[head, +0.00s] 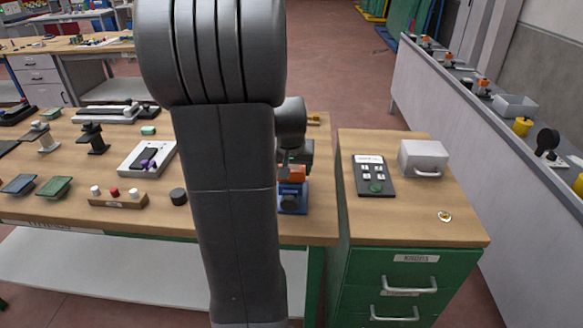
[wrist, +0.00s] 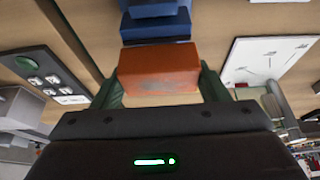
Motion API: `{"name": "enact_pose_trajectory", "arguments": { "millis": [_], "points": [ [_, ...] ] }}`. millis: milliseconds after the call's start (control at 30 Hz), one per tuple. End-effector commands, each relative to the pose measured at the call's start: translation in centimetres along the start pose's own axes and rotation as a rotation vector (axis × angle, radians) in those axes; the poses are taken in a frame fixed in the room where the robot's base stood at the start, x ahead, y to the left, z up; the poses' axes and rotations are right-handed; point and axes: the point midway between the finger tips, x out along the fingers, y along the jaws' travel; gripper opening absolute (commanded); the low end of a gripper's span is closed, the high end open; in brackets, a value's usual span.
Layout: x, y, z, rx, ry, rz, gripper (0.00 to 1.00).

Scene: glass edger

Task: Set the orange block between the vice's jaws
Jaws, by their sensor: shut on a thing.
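The orange block (wrist: 158,72) is in the wrist view, between the green fingers of my gripper (wrist: 160,88), which is shut on it. The blue vice (wrist: 156,25) lies just beyond the block at the top of that view, partly cut off by the frame. In the head view the orange block (head: 292,173) shows at the blue vice (head: 293,198), near the table's right front corner. My gripper (head: 300,157) is behind and above the block there, partly hidden by my arm. I cannot tell whether the block is between the jaws or just above them.
Left of my arm, the wooden table (head: 235,232) holds a white plate (head: 135,158), a button box (head: 118,199) and a dark round knob (head: 178,196). Right of a gap, a green cabinet (head: 410,225) bears a keypad panel (head: 374,176) and a grey box (head: 423,157).

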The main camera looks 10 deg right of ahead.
Motion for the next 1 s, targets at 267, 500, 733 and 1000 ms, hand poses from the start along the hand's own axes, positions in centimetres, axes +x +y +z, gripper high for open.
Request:
{"name": "enact_pose_trajectory", "arguments": {
  "millis": [267, 500, 733, 1000],
  "points": [
    [0.7, 0.0, 0.3, 0.000, 0.000, 0.000, 0.45],
    [1.2, 0.0, 0.5, 0.000, 0.000, 0.000, 0.45],
    [1.6, 0.0, 0.7, 0.000, 0.000, 0.000, 0.45],
    [2.2, 0.0, 0.9, 0.000, 0.000, 0.000, 0.45]
  ]
}}
